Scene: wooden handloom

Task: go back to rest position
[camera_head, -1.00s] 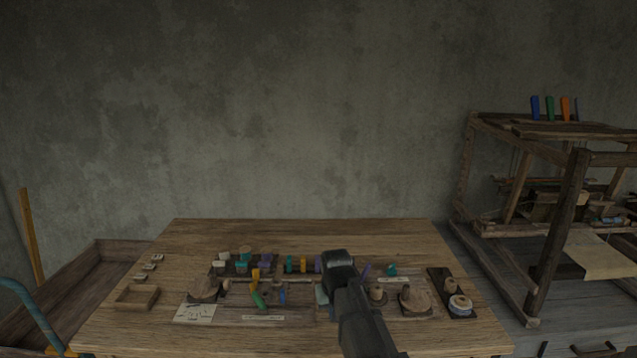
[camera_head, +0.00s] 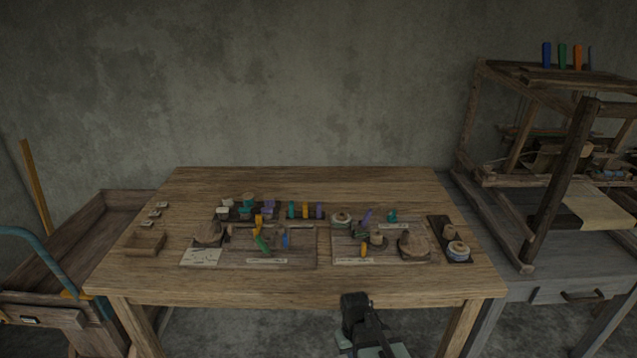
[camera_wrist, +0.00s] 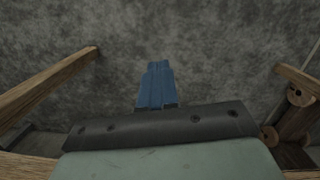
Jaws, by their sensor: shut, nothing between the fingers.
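My gripper (camera_head: 355,302) is at the front of the wooden table (camera_head: 400,286), low in the head view, clear of the table's front edge and of everything on it. In the wrist view its blue fingers (camera_wrist: 156,86) are together with nothing between them, pointing at the grey floor (camera_wrist: 215,60). Wooden legs or beams show on both sides of that view, apart from the fingers.
Spools, pegs and small boards (camera_head: 250,250) cover the middle of the table. The wooden loom (camera_head: 552,190) stands on a grey bench at the right. A wooden cart (camera_head: 60,260) stands at the left. Floor shows under the table.

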